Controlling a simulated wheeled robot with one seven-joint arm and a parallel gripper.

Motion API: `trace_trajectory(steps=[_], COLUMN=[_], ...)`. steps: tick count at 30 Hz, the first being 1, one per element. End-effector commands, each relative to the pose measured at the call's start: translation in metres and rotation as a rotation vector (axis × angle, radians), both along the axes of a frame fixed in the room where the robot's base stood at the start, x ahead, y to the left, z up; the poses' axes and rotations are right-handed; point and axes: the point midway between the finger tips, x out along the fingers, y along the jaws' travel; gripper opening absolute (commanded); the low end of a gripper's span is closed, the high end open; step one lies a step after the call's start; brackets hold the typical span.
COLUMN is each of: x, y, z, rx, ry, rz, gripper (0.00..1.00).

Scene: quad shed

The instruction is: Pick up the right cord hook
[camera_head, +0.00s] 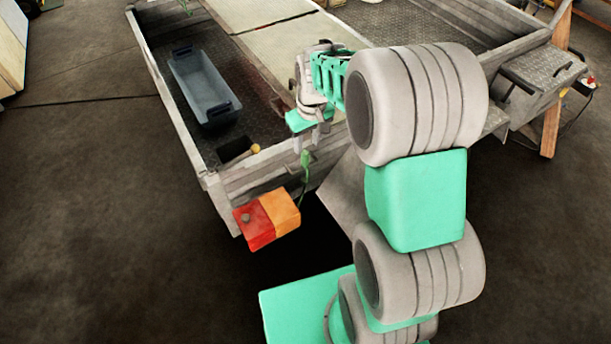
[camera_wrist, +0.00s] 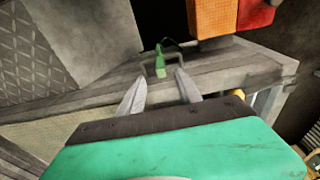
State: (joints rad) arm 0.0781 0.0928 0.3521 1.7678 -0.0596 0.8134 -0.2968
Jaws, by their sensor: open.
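In the wrist view, a small U-shaped bracket (camera_wrist: 161,65) stands on the grey trailer edge, apparently the cord hook, with a green piece (camera_wrist: 159,52) at it. The green piece also shows in the head view (camera_head: 305,160), with a green cord running down from it. I cannot tell whether the green piece is part of the hook. My gripper (camera_wrist: 161,88) is open and empty, its two fingers pointing at the bracket from a short distance. In the head view my gripper (camera_head: 306,143) is just above the green piece. No second hook can be made out.
A red and orange lamp (camera_head: 267,220) hangs on the trailer corner, close beside the green cord. The trailer's side wall (camera_head: 165,100) runs up and left. A blue-grey bin (camera_head: 203,88) stands in the bed, and a wooden-handled tool (camera_head: 240,154) lies near the corner.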

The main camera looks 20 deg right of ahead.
Motion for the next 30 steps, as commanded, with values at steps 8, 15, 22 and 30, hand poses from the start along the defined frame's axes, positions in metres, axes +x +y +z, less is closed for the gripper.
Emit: trace_trajectory(steps=[8,15,22,30], x=[0.003,0.008,0.008,0.008], y=[0.002,0.004,0.004,0.004], z=[-0.042,-0.072,-0.072,-0.072], rx=[0.000,-0.001,-0.001,-0.001], ry=[0.005,0.001,0.000,0.001], rz=[-0.001,-0.002,-0.002,-0.002], gripper=[0.41,0.41,0.37,0.15])
